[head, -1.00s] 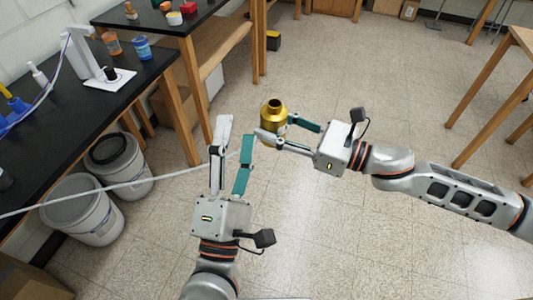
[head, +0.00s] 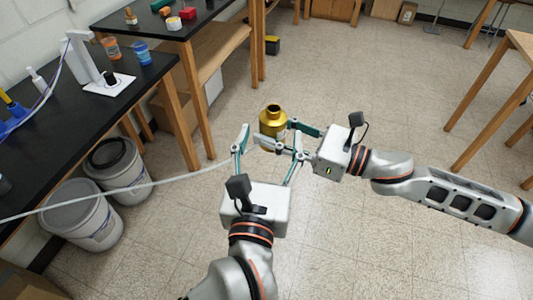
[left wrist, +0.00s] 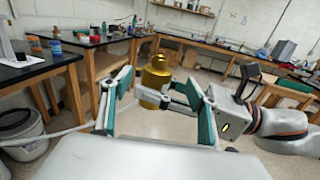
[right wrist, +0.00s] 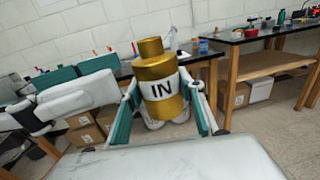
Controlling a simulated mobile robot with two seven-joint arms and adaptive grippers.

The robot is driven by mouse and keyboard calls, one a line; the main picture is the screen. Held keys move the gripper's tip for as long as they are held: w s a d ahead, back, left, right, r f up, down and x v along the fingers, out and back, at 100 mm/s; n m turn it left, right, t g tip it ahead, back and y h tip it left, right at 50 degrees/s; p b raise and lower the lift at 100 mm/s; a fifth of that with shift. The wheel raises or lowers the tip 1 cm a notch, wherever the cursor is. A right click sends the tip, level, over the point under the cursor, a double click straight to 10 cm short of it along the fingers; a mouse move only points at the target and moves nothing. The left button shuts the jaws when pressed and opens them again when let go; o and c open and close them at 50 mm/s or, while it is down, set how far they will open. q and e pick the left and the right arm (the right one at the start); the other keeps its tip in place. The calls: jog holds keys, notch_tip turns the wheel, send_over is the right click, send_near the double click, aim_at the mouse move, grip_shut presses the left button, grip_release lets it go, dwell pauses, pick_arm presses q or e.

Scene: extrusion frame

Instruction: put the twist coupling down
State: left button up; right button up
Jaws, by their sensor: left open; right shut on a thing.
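The twist coupling (head: 272,118) is a gold cylinder with a narrower neck. It is upright in the air above the floor, and the right wrist view shows a white band marked "IN" on it (right wrist: 161,91). My right gripper (head: 284,134) is shut on it from the right. My left gripper (head: 270,131) is open, its two fingers apart on either side of the coupling from the near side. In the left wrist view the coupling (left wrist: 154,76) appears between and beyond the left fingers. Whether the left fingers touch it cannot be told.
A pale hose (head: 150,185) runs from the left toward my left gripper; its end is hidden. A black-topped bench (head: 100,110) with bottles stands at left, two lidded buckets (head: 82,215) below it. Another bench (head: 213,14) is behind. The floor in the middle is open.

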aim_at(275, 115)
pick_arm(q)
jog(key=w, duration=0.4)
jog(key=w+d, duration=0.1)
jog(key=w, duration=0.2)
jog(key=shift+d, duration=0.1)
jog(key=c, duration=1.3)
pick_arm(e)
jog(key=o, duration=1.4)
jog(key=shift+d, duration=0.1)
